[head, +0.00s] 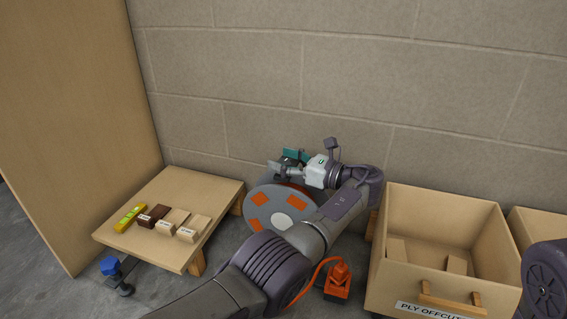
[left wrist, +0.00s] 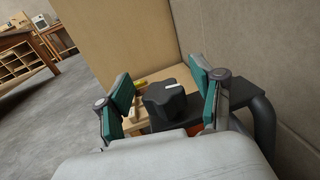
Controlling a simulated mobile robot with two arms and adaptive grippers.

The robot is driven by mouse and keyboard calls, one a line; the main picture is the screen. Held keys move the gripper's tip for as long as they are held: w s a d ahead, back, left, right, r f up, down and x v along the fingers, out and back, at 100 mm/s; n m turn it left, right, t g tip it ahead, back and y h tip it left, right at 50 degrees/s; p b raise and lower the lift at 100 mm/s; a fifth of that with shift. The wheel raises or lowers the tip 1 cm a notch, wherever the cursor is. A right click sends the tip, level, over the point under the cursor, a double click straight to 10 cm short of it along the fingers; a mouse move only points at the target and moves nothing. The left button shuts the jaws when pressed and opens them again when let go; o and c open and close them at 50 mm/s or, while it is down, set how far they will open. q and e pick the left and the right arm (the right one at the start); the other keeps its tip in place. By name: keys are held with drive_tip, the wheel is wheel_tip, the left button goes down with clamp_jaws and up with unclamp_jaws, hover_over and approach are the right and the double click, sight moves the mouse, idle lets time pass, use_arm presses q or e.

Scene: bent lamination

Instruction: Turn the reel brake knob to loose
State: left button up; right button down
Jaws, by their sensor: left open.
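The reel brake knob (left wrist: 165,100) is black and lobed, with a short white mark on top that lies nearly level in the left wrist view. My left gripper (left wrist: 162,84) is open, with one teal-padded finger on each side of the knob; gaps show between the pads and the knob. In the head view my left gripper (head: 282,163) is above the reel (head: 297,204), a grey disc with orange patches and a pale hub. The knob is not clearly made out there, among the fingers. My right gripper is not in view.
A low wooden table (head: 205,190) with a yellow level (head: 129,217) and several small blocks stands left of the reel. A plywood offcut bin (head: 455,205) stands to the right. An orange tool (head: 338,281) is on the floor. The block wall (head: 350,70) is close behind.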

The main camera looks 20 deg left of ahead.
sight(283, 161)
use_arm(q)
wheel_tip(283, 161, up, 9)
drive_tip(key=shift+r, duration=0.1)
idle(0.4)
